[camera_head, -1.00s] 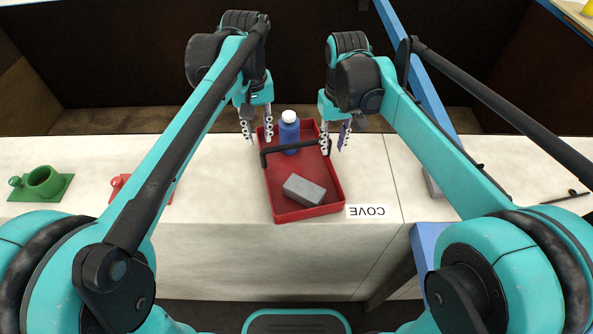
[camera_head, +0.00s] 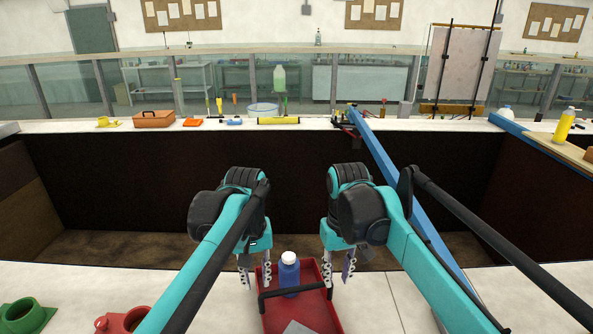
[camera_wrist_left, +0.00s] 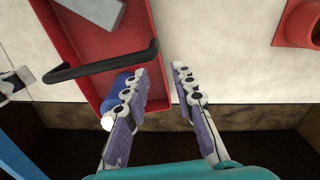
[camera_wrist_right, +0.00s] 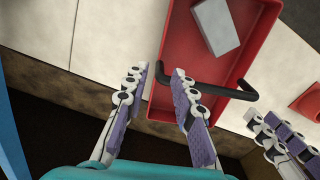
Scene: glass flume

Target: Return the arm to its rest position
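My left gripper (camera_head: 255,275) is open and empty at the left rim of the red tray (camera_head: 262,308). In the left wrist view its fingers (camera_wrist_left: 160,82) stand apart, one over the tray side and one outside. My right gripper (camera_head: 338,272) is open and empty at the tray's right rim. In the right wrist view its fingers (camera_wrist_right: 160,75) are apart, with the tray edge between them in the picture. Whether either gripper touches the tray I cannot tell. The tray has a black handle (camera_head: 297,290) and holds a blue bottle (camera_head: 289,272) and a grey block (camera_wrist_right: 215,25).
A red holder (camera_head: 122,321) and a green holder (camera_head: 24,314) stand left on the near bench. A dark sunken channel (camera_head: 120,215) lies beyond it, crossed by a blue beam (camera_head: 385,175). A toolbox (camera_head: 154,118) and other items line the far ledge.

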